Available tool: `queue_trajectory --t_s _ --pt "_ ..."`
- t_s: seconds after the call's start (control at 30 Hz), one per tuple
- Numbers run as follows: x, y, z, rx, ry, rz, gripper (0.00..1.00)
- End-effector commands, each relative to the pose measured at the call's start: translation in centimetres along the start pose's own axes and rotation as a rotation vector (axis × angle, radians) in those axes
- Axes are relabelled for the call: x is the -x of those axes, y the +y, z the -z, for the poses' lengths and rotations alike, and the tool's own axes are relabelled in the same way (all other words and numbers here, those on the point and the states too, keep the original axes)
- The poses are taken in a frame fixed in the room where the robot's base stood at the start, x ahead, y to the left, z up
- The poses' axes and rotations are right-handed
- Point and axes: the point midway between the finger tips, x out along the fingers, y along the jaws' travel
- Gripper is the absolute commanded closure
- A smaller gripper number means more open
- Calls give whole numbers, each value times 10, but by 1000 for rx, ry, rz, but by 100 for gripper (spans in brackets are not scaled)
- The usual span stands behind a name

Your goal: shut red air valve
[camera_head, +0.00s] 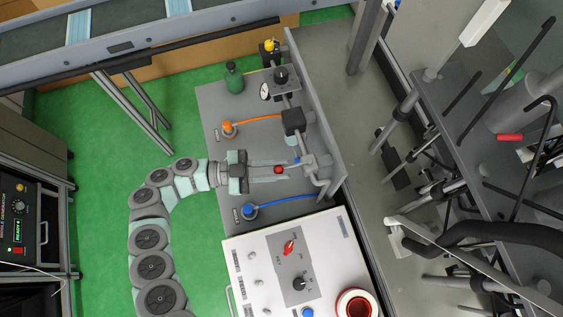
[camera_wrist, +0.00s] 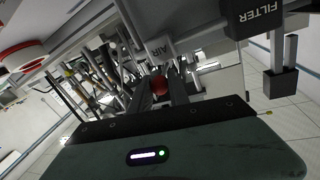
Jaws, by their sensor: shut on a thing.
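The red air valve's small red knob (camera_head: 279,170) sits on the piping at the right side of the grey plate. In the wrist view the red knob (camera_wrist: 159,86) shows between my two fingers, just below a grey block marked AIR (camera_wrist: 158,47). My gripper (camera_head: 277,170) reaches in from the left, its fingers lying along both sides of the knob. It also shows in the wrist view (camera_wrist: 160,92), shut on the red knob. The fingers hide part of the valve's body, and I cannot tell how far the valve is turned.
A blue fitting with a hose (camera_head: 250,210) and an orange one (camera_head: 228,128) flank my gripper. A green bottle (camera_head: 234,80) and a gauge (camera_head: 265,92) stand farther back. A white cabinet (camera_head: 245,262) with a red switch (camera_head: 289,247) stands in front. A FILTER block (camera_wrist: 258,18) is close at right.

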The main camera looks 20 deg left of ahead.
Motion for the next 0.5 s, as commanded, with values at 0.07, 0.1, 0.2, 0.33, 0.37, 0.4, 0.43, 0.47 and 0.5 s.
queue_trajectory --t_s 0.07,0.1,0.2,0.33,0.37,0.4,0.43,0.47,0.5 --pt "0 0 -2 1 -4 1 100" --pt "0 0 -2 1 -4 1 100" --pt "0 0 -2 1 -4 1 100" --pt "0 0 -2 1 -4 1 74" --pt "0 0 -2 1 -4 1 72" --pt "0 0 -2 1 -4 1 69" --pt "0 0 -2 1 -3 1 66" --pt "0 0 -2 1 -3 1 64" --pt "0 0 -2 1 -3 1 60"
